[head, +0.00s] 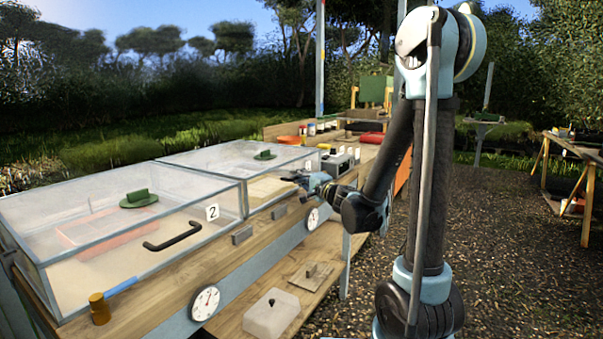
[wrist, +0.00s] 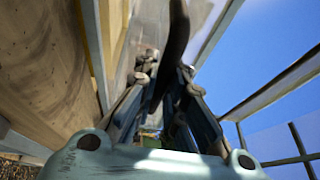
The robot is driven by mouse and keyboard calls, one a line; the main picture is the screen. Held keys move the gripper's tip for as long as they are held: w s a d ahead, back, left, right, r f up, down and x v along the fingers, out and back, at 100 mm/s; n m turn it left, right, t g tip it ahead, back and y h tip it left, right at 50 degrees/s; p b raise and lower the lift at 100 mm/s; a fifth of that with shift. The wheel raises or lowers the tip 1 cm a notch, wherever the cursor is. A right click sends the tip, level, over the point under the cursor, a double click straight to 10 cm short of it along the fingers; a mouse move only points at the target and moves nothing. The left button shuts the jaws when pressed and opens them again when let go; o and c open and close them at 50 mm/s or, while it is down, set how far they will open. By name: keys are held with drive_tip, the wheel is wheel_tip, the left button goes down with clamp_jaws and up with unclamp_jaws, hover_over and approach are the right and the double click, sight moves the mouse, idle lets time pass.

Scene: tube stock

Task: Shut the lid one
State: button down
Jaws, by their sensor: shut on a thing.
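Lid one (head: 235,156) is the clear, framed cover of the far glass box, with a small number plate (head: 307,165) near its right front corner. My gripper (head: 302,179) is at the front right of this box. In the wrist view, my gripper (wrist: 166,76) is shut on a dark curved handle (wrist: 178,32), which runs up between the fingers. I cannot tell how wide any gap under the lid is.
The nearer box has lid two (head: 85,192), with a plate marked 2 (head: 212,212) and a black handle (head: 172,237). A blue-handled tool (head: 121,286) lies at its front edge. Dials and a lower shelf (head: 235,322) are in front.

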drive_tip(key=shift+d+f, duration=0.25)
drive_tip(key=shift+f, duration=0.3)
drive_tip(key=shift+f, duration=0.1)
drive_tip(key=c, duration=1.9)
unclamp_jaws()
drive_tip(key=shift+c, duration=0.2)
drive_tip(key=shift+w+f, duration=0.35)
drive_tip(key=shift+w, duration=0.05)
drive_tip(key=shift+s+a+r, duration=0.1)
drive_tip(key=shift+s+r, duration=0.15)
drive_tip(key=shift+s, duration=0.1)
drive_tip(key=v, duration=1.2)
drive_tip(key=shift+f, duration=0.15)
